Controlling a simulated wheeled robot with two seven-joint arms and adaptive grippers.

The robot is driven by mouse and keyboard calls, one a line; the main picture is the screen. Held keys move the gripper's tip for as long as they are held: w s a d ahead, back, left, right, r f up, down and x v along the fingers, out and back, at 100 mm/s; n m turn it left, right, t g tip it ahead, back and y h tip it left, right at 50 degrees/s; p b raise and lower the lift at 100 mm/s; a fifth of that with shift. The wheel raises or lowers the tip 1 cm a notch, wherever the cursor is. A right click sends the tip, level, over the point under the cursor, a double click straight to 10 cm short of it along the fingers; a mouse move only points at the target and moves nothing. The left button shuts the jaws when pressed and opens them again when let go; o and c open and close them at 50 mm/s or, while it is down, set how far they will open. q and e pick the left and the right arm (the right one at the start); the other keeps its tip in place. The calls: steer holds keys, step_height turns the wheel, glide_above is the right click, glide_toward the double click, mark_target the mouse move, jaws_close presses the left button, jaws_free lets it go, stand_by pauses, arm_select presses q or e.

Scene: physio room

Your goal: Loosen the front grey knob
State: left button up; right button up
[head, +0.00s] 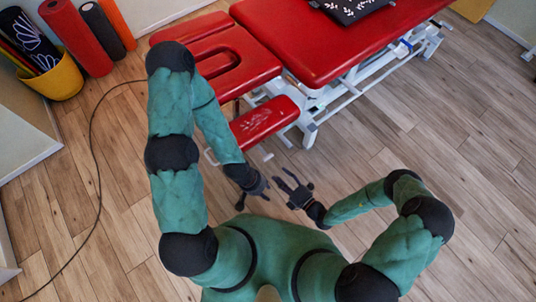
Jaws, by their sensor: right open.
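A red treatment table (320,38) stands at the top, with a red face-cradle headrest (215,52) at its left end and a lower red armrest pad (264,121) in front. A small pale grey piece (268,156) shows just below this pad; it may be the front grey knob, but it is too small to be sure. My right gripper (281,177) is open and empty, its fingers pointing up-left, just below the pale piece. My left gripper (254,199) is lower and to the left, its dark fingers apart and pointing down, with nothing visible between them.
The table's white metal frame (310,122) stands on the wood floor right of the pad. A black cable (97,150) curves over the floor at left. A yellow basket (58,80) and rolled mats (76,34) stand at top left. The floor at right is clear.

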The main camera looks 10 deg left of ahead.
mark_target(268, 157)
steer(key=shift+m+t+h, duration=0.3)
steer(key=shift+m+t, duration=0.4)
steer(key=shift+m, duration=0.1)
steer(key=shift+w+d+b+x, duration=0.2)
steer(key=shift+b+x, duration=0.3)
steer(key=shift+x, duration=1.25)
steer(key=shift+w+d+b+x, duration=0.15)
steer(key=shift+b+x, duration=0.3)
steer(key=shift+x, duration=1.35)
steer(key=shift+w+d+b+x, duration=0.1)
steer(key=shift+w+b+x, duration=0.3)
steer(key=shift+x, duration=1.35)
steer(key=shift+s+f, duration=0.1)
steer(key=shift+s, duration=0.05)
jaws_close()
